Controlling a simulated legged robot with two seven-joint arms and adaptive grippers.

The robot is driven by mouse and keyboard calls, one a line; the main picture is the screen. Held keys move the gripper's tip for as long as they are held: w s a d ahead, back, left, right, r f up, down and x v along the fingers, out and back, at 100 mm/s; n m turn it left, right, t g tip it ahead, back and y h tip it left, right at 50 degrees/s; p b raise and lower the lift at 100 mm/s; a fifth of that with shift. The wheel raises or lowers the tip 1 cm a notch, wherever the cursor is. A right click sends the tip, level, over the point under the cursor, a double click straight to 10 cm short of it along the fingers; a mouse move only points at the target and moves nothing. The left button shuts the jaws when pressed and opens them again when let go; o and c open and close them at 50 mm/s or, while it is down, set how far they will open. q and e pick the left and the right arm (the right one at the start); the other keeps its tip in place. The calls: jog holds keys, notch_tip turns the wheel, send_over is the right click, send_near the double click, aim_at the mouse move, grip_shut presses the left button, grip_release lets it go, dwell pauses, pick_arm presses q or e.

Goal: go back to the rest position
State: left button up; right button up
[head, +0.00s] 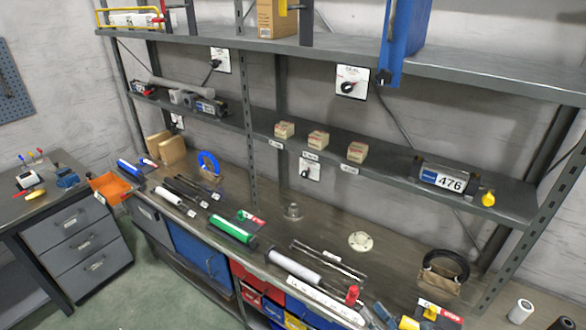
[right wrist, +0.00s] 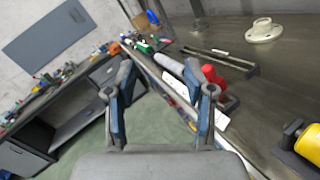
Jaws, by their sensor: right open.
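My right gripper (right wrist: 158,78) is open in the right wrist view, with two blue-grey fingers apart and nothing between them. In the head view its blue-grey fingers (head: 378,315) show at the bottom edge, low right, over the front of the workbench (head: 330,236). A red-topped item (head: 352,295) is just left of it there; it also shows beside the right finger in the right wrist view (right wrist: 212,78). A yellow cylinder (head: 408,323) is to its right, apart from the fingers. My left gripper is not in view.
White (head: 294,266) and green (head: 231,228) cylinders and thin rods lie along the bench. Shelves (head: 390,178) hang above. Drawers (head: 82,243) stand left, with green floor (head: 150,293) between.

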jog(key=s+d+f+m+g+h, duration=0.25)
jog(key=f+m+h, duration=0.35)
jog(key=m, duration=0.6)
jog(key=s+d+f+m+g+h, duration=0.2)
jog(key=s+d+f+m+h, duration=0.25)
jog(key=m, duration=0.75)
jog(key=s+a+f+m+g+y, duration=0.1)
jog(key=s+a+f+m+g, duration=0.4)
jog(key=s, duration=0.3)
jog(key=s+a+f+m+g+y, duration=0.1)
jog(key=s+a+f+m+g, duration=0.25)
jog(key=s+f+m, duration=0.35)
jog(key=s+d+f+n+g, duration=0.1)
jog(key=s+f+n, duration=0.15)
jog(key=f, duration=2.25)
jog(key=s+d+f+g, duration=0.1)
jog(key=s+d+f, duration=0.2)
jog(key=s+f, duration=1.2)
jog(key=s, duration=0.3)
jog(key=shift+f+m+h, duration=0.35)
jog(key=shift+s, duration=0.1)
